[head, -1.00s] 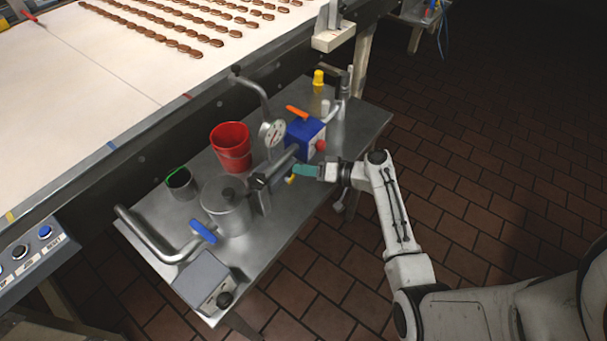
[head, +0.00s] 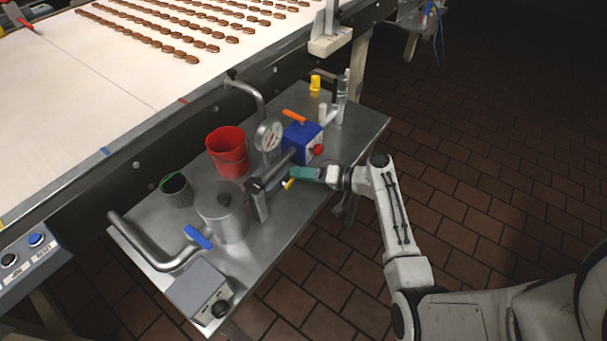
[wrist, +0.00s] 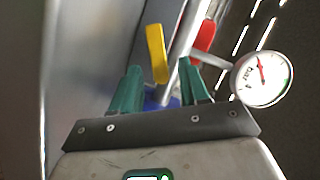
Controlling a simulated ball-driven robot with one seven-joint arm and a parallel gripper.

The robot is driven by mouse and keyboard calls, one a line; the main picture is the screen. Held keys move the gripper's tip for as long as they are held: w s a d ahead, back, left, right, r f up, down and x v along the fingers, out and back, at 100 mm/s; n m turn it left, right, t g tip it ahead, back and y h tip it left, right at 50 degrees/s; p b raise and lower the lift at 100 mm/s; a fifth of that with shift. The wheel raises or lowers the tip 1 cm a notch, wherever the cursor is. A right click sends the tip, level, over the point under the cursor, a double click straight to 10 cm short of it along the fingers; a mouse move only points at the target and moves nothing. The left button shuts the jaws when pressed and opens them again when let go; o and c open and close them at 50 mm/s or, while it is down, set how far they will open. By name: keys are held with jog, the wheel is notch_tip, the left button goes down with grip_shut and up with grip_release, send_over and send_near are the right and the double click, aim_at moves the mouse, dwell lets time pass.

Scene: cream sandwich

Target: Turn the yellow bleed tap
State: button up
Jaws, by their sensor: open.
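The yellow bleed tap (head: 288,184) is a small lever below the grey pipe fitting, at the right side of the metal can. My gripper (head: 296,174) comes from the right with teal fingers, just above and beside the tap. In the wrist view my gripper (wrist: 160,82) is open, and the yellow tap (wrist: 156,53) stands upright ahead of the gap between the fingers. The fingers do not appear closed on it. Whether a finger touches it cannot be told.
The steel table (head: 285,262) carries a gauge (head: 269,136), a blue block (head: 302,142) with an orange lever (head: 294,116), a red bucket (head: 227,152) and a can (head: 221,212) near a blue handle (head: 198,237). The gauge also shows in the wrist view (wrist: 262,79).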

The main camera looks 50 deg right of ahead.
jog(key=b+v, duration=0.2)
jog(key=v, duration=0.8)
jog(key=shift+s, duration=0.4)
jog(key=shift+r, duration=0.15)
